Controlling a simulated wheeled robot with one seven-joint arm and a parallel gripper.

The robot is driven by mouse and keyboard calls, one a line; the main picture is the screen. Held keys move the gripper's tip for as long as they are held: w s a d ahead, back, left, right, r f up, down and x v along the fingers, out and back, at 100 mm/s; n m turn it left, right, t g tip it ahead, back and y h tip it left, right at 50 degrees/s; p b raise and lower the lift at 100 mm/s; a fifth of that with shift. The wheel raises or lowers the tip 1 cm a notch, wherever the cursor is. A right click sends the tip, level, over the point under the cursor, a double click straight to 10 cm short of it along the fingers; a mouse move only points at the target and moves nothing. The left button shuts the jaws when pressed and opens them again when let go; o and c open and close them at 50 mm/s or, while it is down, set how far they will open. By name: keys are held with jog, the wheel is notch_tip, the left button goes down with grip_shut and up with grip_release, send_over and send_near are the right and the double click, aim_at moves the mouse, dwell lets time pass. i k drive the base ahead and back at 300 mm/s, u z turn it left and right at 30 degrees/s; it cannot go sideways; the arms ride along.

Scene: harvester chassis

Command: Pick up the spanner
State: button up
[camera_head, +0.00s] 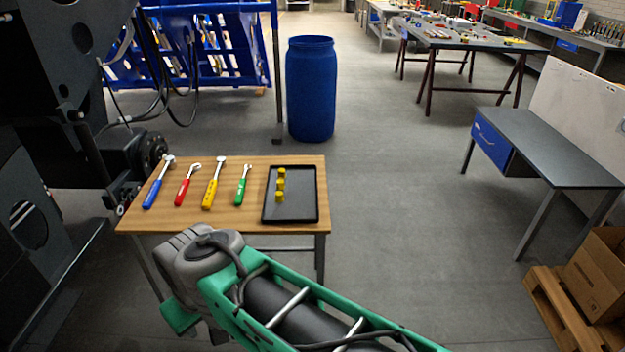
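Several hand tools with metal heads lie in a row on a small wooden table at the left. Their handles are blue (153,191), red (182,191), yellow (211,192) and green (242,189). The handles point toward the near edge and the heads toward the back. The heads are small in this view, so I cannot tell for certain which tool is the spanner. My green and grey arm reaches in from the bottom right, and its grey joint is near the table's front edge. My gripper is not visible.
The wooden table (226,225) also bears a black tray (303,205) with yellow pieces (280,184). Dark machinery (60,110) stands close at its left. A blue barrel (311,90) stands behind. A desk (545,150) and cardboard box (598,275) are at right. The middle floor is clear.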

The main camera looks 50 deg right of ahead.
aim_at(240, 197)
jog(key=z, duration=0.55)
jog(key=k, duration=0.55)
jog(key=u, duration=1.4)
jog(key=i, duration=2.1)
jog(key=z, duration=2.9)
